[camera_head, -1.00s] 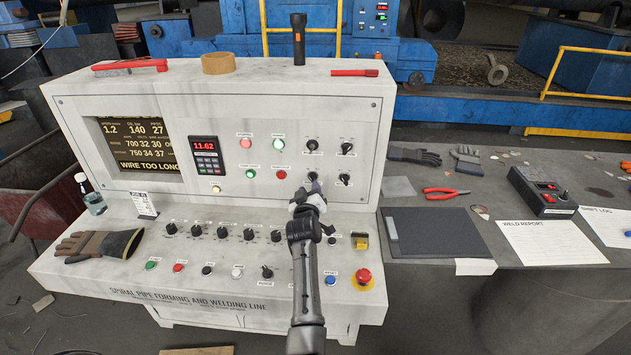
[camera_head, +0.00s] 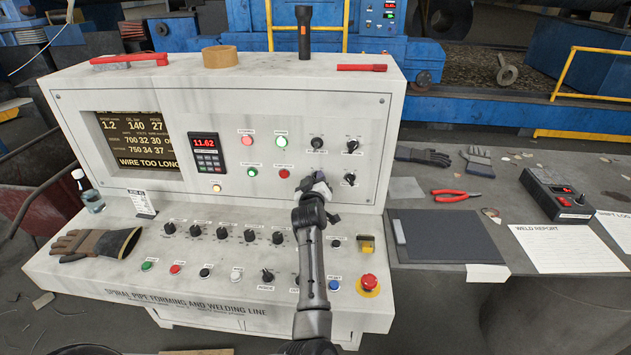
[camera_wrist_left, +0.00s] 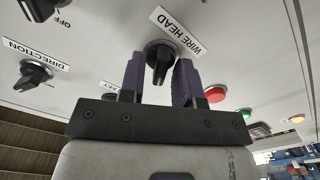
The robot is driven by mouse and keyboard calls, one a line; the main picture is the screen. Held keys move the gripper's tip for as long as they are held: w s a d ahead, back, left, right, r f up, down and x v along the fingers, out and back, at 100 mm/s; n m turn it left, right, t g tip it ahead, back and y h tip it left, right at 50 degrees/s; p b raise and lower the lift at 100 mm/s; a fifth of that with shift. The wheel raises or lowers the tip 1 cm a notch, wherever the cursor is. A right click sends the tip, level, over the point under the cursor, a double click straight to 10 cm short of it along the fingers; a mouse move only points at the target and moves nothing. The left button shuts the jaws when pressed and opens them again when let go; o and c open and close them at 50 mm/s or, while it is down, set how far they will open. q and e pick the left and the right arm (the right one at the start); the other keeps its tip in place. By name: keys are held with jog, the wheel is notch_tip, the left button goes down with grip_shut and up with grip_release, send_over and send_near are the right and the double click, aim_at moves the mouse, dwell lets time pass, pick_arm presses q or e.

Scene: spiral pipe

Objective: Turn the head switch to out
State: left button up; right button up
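The head switch is a black rotary knob labelled WIRE HEAD (camera_wrist_left: 159,62) on the console's upright white panel. My left gripper (camera_wrist_left: 159,82) is open, with one purple-grey finger on each side of the knob's handle. In the wrist view, gaps show between the handle and both fingers. In the head view my left gripper (camera_head: 316,182) is at the panel, at the lower left of a group of knobs, and hides the head switch. The switch's position markings are not readable. My right gripper is not in view.
Nearby are a knob labelled DIRECTION (camera_wrist_left: 34,75), an upper knob (camera_head: 317,143) and a red button (camera_head: 284,174). Below the arm, the sloped desk carries a row of knobs (camera_head: 250,236) and a red emergency button (camera_head: 369,282). A grey side table (camera_head: 420,280) stands right.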

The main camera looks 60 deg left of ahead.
pick_arm(q)
jog(key=c, duration=0.3)
jog(key=shift+w+d+m+p, duration=0.1)
jog(key=shift+m+p, duration=1.85)
jog(key=shift+m, duration=1)
jog(key=shift+w+m+p, duration=0.1)
jog(key=shift+m+p, duration=1.85)
jog(key=shift+m, duration=1)
jog(key=shift+f, duration=0.1)
jog(key=o, duration=0.6)
jog(key=shift+c, duration=0.2)
